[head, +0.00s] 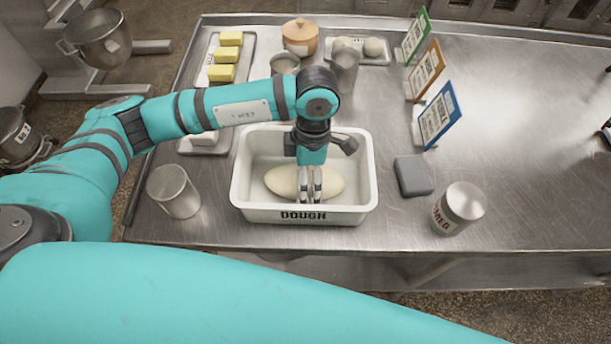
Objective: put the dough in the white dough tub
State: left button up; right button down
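The dough (334,184), a pale smooth oval, is inside the white dough tub (305,215), whose front wall reads "DOUGH". My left gripper (310,200) reaches down into the tub from above. Its two fingertips are close together in front of the dough's middle and overlap it in the picture. I cannot tell whether they grip the dough or only touch it, nor whether the dough rests fully on the tub floor. My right gripper cannot be made out.
A metal cup (174,192) stands left of the tub. A grey block (413,176) and a labelled tin (458,207) stand to its right. Behind are a butter tray (212,85), a lidded pot (300,37), metal cups and upright cards (437,115). The counter's right side is mostly clear.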

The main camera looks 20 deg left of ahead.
pick_arm(q)
jog(key=shift+r, duration=0.2)
jog(key=shift+w+r, duration=0.15)
jog(key=shift+r, duration=0.1)
jog(key=r+b, duration=0.1)
jog(key=r, duration=0.2)
jog(key=w+r, duration=0.1)
jog(key=r, duration=0.3)
jog(key=r+b, duration=0.1)
jog(key=r, duration=0.3)
jog(key=shift+w+d+b, duration=0.2)
jog(key=shift+w+b, duration=0.1)
jog(key=shift+w, duration=0.05)
jog(key=shift+r, duration=0.1)
jog(key=shift+r, duration=0.1)
